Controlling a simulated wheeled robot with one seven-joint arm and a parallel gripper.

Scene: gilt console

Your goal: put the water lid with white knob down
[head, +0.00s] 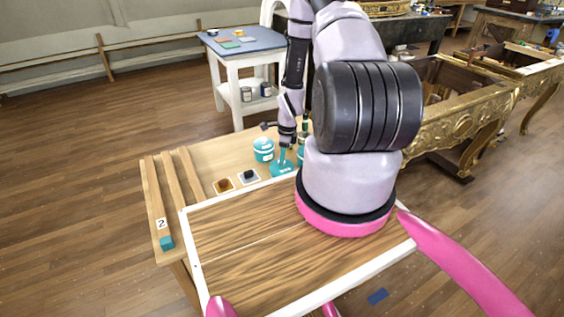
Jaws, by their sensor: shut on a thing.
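My gripper (286,142) is small and far off in the head view, pointing down over the back part of the wooden bench. It is shut on a teal piece (283,168) with a pale label, which I take to be the water lid. Its white knob cannot be made out between the fingers. I cannot tell whether the piece touches the bench top or hangs just above it. A teal pot (263,149) with a white label stands just left of the gripper. Another teal pot (301,155) is mostly hidden behind my arm.
Wooden rails run along the bench's left side. A white side table (238,85) stands behind, and a gilt console (462,125) stands right.

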